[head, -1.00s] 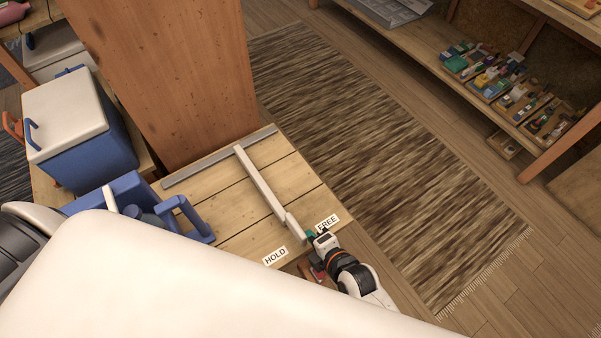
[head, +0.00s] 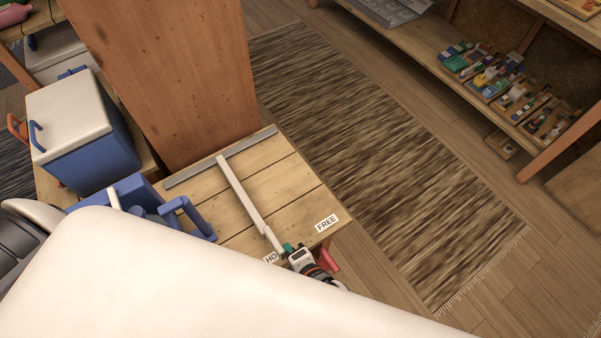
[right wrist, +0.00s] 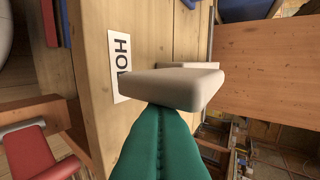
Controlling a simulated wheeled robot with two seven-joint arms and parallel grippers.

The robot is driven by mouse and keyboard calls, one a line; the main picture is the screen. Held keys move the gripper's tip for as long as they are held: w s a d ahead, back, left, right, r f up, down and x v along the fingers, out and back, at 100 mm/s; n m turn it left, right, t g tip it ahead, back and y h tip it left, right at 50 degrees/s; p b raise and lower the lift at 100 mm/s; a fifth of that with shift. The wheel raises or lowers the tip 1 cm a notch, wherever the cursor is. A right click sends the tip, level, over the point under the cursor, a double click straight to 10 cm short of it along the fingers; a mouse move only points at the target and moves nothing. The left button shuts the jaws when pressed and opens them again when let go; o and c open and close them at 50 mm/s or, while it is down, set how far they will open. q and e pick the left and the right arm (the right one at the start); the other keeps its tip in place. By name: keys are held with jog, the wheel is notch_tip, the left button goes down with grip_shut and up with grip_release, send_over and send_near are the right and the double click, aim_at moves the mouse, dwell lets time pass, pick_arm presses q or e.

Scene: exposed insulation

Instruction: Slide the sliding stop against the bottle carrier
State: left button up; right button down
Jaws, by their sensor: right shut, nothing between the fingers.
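The sliding stop (head: 245,200) is a long pale grey bar lying across the plank table top, its far end at a metal rail (head: 190,176). Its near end block also shows in the right wrist view (right wrist: 175,88). The blue bottle carrier (head: 184,210) stands left of the bar, partly hidden by a white surface in front; a strip of bare wood lies between them. My right gripper (head: 289,248) is at the bar's near end. Its green fingers (right wrist: 160,140) are shut and empty, tips against or very close to the block. My left gripper is not in view.
A FREE label (head: 326,223) lies on the table's right part; a HOLD label (right wrist: 120,65) is partly covered by the stop. A wooden panel (head: 165,80) rises behind. A blue cooler (head: 90,125) stands at left. A red handle (head: 329,260) sits at the table's near edge.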

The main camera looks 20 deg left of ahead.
jog(key=shift+s+a, duration=0.15)
jog(key=shift+s, duration=0.05)
jog(key=shift+s+a+p, duration=0.15)
jog(key=shift+s+a, duration=0.5)
jog(key=shift+s, duration=0.25)
jog(key=shift+s+a+p, duration=0.15)
jog(key=shift+s+a, duration=0.45)
jog(key=shift+s, duration=0.3)
jog(key=shift+s+a, duration=0.8)
jog(key=shift+s, duration=0.35)
jog(key=shift+s+a, duration=0.95)
jog(key=shift+s, duration=0.25)
jog(key=shift+w+d+p, duration=0.45)
jog(key=shift+w+d, duration=0.3)
jog(key=shift+w, duration=0.3)
